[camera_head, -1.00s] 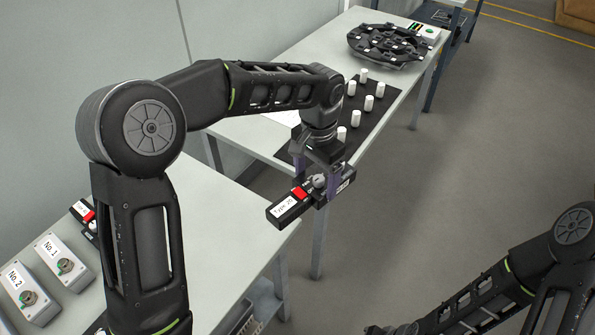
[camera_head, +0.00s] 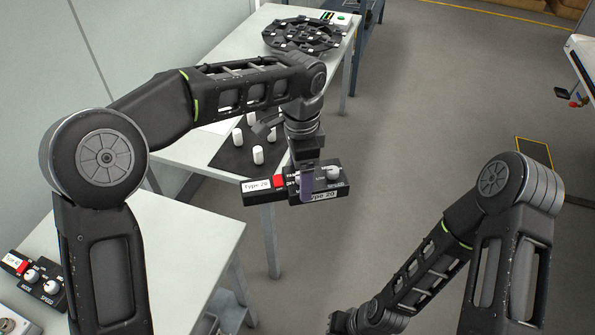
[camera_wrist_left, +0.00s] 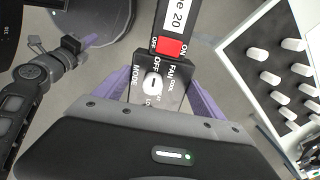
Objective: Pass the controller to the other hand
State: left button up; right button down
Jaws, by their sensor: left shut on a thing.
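The controller (camera_head: 263,191) is a black box with a red switch, a white knob and white "Type 20" labels. My left gripper (camera_head: 307,190) is shut on it and holds it in the air, off the tables, with its long side across the head view. In the left wrist view the controller (camera_wrist_left: 172,75) sits between the purple fingers, with its switch and a knob facing the camera. My right gripper (camera_head: 345,322) is low at the bottom edge of the head view, apart from the controller; its fingers are too cut off to judge.
A table with a black mat (camera_head: 232,160), several white cylinders and a round black fixture (camera_head: 302,35) stands behind. A nearer table (camera_head: 185,235) at left bears another controller (camera_head: 40,280). Open floor (camera_head: 420,110) lies to the right.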

aim_at(325, 178)
pick_arm(q)
jog(key=d+f, duration=0.1)
jog(key=d, duration=0.1)
jog(key=d+f, duration=0.3)
jog(key=d, duration=0.1)
jog(key=shift+d+f, duration=0.4)
jog(key=shift+a+r+n, duration=0.55)
jog(key=shift+a+n, duration=0.15)
jog(key=shift+n, duration=0.4)
jog(key=a+r+n, duration=0.1)
jog(key=n, duration=0.1)
jog(key=a+r+n, duration=0.1)
jog(key=a+n, duration=0.1)
jog(key=n, duration=0.1)
jog(key=a+r+n, duration=0.1)
jog(key=n, duration=0.2)
jog(key=shift+a+r, duration=0.1)
jog(key=shift+a, duration=0.25)
jog(key=shift+a+r+n, duration=0.4)
jog(key=shift+a+n, duration=0.15)
jog(key=shift+n, duration=0.65)
pick_arm(e)
jog(key=c, duration=2.2)
grip_release()
